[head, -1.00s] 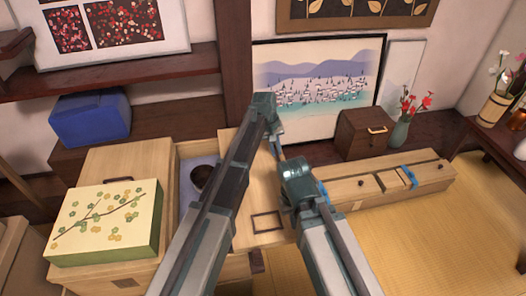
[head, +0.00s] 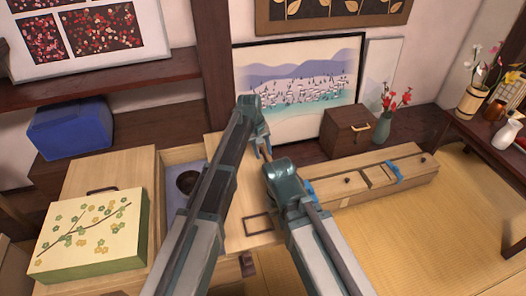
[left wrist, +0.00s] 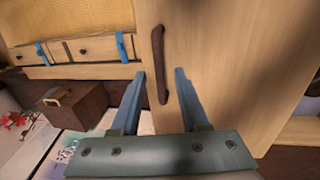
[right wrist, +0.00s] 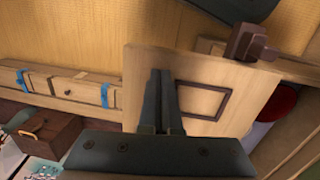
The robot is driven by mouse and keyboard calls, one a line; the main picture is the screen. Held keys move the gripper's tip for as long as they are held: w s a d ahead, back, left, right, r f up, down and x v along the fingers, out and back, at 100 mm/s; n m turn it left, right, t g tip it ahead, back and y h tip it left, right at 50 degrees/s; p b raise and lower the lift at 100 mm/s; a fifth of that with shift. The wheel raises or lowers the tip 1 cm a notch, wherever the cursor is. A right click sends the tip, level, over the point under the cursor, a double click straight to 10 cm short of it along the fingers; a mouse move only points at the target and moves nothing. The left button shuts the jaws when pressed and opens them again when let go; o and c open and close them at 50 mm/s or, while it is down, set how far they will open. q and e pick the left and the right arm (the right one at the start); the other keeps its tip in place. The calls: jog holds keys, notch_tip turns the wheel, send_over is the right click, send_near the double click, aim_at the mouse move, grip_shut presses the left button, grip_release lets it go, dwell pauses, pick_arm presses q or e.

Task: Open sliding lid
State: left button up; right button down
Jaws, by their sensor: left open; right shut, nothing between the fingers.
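A pale wooden chest stands at the lower left of the head view, partly open. Its light wooden sliding lid (head: 228,178) lies right of the gap and bears a dark rectangular outline (head: 260,226), which also shows in the right wrist view (right wrist: 225,106). In the left wrist view, my left gripper (left wrist: 160,74) is open, with a dark brown bar handle (left wrist: 157,52) on a pale wooden panel showing between its fingers; contact cannot be told. My right gripper (right wrist: 160,74) is shut and empty over the lid. In the head view, my arms hide part of the lid.
A floral box (head: 92,234) stands on the chest's left part. A dark round bowl (head: 187,182) sits in the open compartment. A long low drawer unit (head: 345,180) with blue straps and a small brown box (head: 350,131) stand to the right. Tatami (head: 430,235) is clear at right.

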pick_arm(q)
notch_tip(320, 180, up, 14)
jog(key=a+p, duration=0.2)
jog(key=p, duration=1.1)
jog(key=shift+s+a+f, duration=0.2)
jog(key=shift+s+a, duration=0.1)
jog(key=shift+s, duration=0.05)
jog(key=s+a+m+y, duration=0.3)
jog(key=s+m, duration=0.4)
jog(key=s, duration=2.2)
notch_tip(320, 180, up, 13)
jog(key=p, duration=1.3)
jog(key=shift+a+f+g, duration=0.15)
jog(key=shift+g, duration=0.25)
